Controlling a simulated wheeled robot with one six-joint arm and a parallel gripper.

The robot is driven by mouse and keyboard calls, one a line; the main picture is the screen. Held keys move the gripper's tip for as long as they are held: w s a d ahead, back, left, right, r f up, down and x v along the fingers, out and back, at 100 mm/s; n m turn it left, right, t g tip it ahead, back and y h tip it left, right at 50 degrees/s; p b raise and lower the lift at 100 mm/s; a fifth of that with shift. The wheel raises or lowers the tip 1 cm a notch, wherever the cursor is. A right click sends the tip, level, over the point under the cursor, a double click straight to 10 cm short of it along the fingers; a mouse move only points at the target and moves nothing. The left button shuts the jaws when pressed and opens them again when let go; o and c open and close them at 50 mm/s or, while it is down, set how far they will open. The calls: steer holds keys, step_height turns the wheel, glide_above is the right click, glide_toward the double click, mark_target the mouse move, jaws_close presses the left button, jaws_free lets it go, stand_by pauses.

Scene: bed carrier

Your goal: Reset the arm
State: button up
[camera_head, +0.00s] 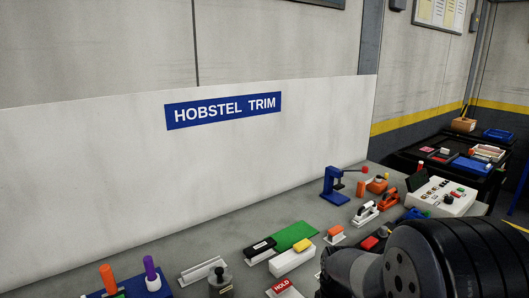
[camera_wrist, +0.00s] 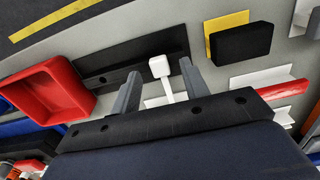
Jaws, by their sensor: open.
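In the wrist view my gripper (camera_wrist: 159,85) has its two grey fingers spread apart. A small white piece with a square head (camera_wrist: 159,66) shows between the fingers in the picture, with a thin stem below it. I cannot tell whether it lies between the jaws or on the surface beyond them; neither finger is seen touching it. In the head view my dark arm fills the lower right corner, and the gripper's fingers are not visible there.
A grey bench (camera_head: 175,255) carries a blue press (camera_head: 333,186), a green mat (camera_head: 296,236), a white control box (camera_head: 440,196) and several small tools. A white panel (camera_head: 90,180) stands behind. The wrist view shows a red tray (camera_wrist: 50,92) at left and a black block (camera_wrist: 241,45) at right.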

steer(key=shift+f+b, duration=0.45)
steer(key=shift+f, duration=0.15)
step_height(320, 180, up, 11)
step_height(320, 180, down, 11)
steer(key=shift+r, duration=0.2)
step_height(320, 180, up, 8)
steer(key=p, duration=0.7)
steer(key=shift+w+f+m, duration=0.2)
steer(key=shift+w+m, duration=0.65)
steer(key=shift+w, duration=0.05)
steer(key=shift+w+f+m, duration=0.15)
steer(key=shift+w+m, duration=0.75)
steer(key=shift+w+f+m, duration=0.2)
steer(key=shift+w+m, duration=0.65)
steer(key=shift+w, duration=0.05)
steer(key=shift+s+r, duration=0.1)
